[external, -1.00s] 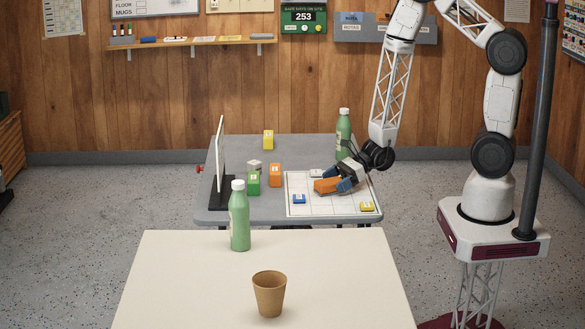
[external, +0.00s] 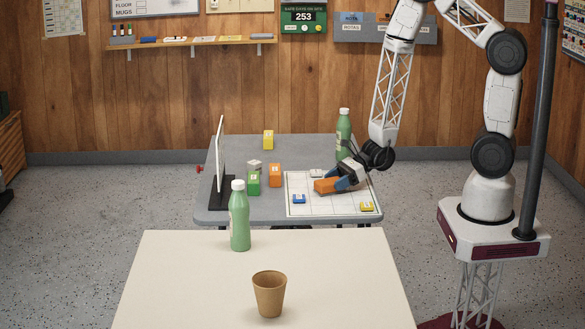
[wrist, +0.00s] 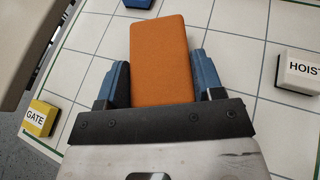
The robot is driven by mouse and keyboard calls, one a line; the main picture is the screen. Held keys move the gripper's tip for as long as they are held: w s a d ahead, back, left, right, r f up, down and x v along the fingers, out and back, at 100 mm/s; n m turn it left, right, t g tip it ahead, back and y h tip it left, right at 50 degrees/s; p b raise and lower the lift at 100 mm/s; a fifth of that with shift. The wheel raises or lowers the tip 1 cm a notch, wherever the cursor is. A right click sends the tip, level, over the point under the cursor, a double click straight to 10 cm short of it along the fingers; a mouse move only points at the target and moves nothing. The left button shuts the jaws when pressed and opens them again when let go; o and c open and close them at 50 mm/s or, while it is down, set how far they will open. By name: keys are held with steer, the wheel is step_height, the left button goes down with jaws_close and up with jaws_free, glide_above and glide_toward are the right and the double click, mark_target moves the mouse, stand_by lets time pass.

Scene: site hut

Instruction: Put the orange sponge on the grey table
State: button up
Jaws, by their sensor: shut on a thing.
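The orange sponge (external: 327,185) is a flat block low over the white gridded board on the grey table (external: 230,152). My gripper (external: 345,182) is shut on it, coming in from the right. In the wrist view the sponge (wrist: 160,62) lies between the two blue fingers of my gripper (wrist: 160,85), which touch its sides. I cannot tell whether the sponge rests on the board or hangs just above it.
The white gridded board (external: 330,207) holds a blue block (external: 299,199), a yellow GATE block (wrist: 40,118) and a white HOIST block (wrist: 301,71). Several small boxes, a green bottle (external: 343,130) and an upright panel (external: 219,160) share the table. A cream table (external: 180,280) stands nearer.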

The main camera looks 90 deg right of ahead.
steer(key=shift+r, duration=0.15)
steer(key=shift+r, duration=1.65)
steer(key=s+a+r, duration=0.1)
steer(key=s+a, duration=0.2)
steer(key=s, duration=1.2)
steer(key=shift+s+r, duration=0.25)
steer(key=shift+s, duration=0.1)
steer(key=shift+w, duration=0.1)
